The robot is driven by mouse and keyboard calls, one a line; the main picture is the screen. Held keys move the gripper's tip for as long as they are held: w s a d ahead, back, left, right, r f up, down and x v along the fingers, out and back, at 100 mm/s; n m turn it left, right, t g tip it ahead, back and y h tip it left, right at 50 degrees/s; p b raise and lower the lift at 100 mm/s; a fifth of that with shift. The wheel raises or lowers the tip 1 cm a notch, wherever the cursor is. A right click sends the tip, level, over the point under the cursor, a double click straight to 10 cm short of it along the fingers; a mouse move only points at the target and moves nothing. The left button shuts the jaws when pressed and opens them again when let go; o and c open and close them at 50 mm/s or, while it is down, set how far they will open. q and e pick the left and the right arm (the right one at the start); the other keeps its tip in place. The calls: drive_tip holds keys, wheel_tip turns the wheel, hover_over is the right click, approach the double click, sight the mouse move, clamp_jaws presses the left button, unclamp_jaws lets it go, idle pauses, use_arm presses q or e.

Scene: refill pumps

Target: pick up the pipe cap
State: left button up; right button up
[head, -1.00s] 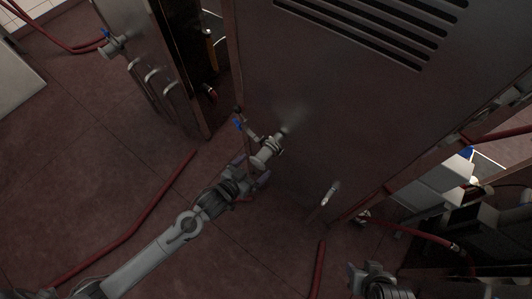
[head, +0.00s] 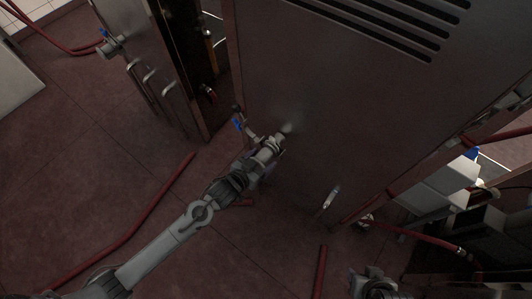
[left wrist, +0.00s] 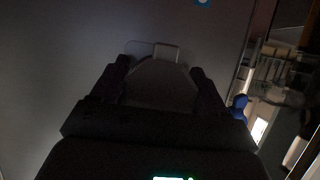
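A pale grey metal pipe fitting with a round end, which I take to be the pipe cap (head: 270,148), sticks out low on the big grey cabinet panel in the head view. My left gripper (head: 259,163) is right at it, reaching in from the lower left. In the left wrist view my left gripper's (left wrist: 160,77) two dark fingers stand wide apart. A dim grey shape, perhaps the cap, lies between them; contact is too dark to judge. My right gripper does not show clearly.
The cabinet (head: 350,100) fills the upper middle. A blue-handled valve (head: 238,124) sits just left of the fitting, and a metal handle (head: 330,197) to its lower right. A red hose (head: 150,212) lies on the floor at left.

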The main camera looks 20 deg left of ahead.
use_arm(q)
drive_tip(key=c, duration=0.9)
drive_tip(key=shift+c, duration=1)
drive_tip(key=shift+r, duration=0.15)
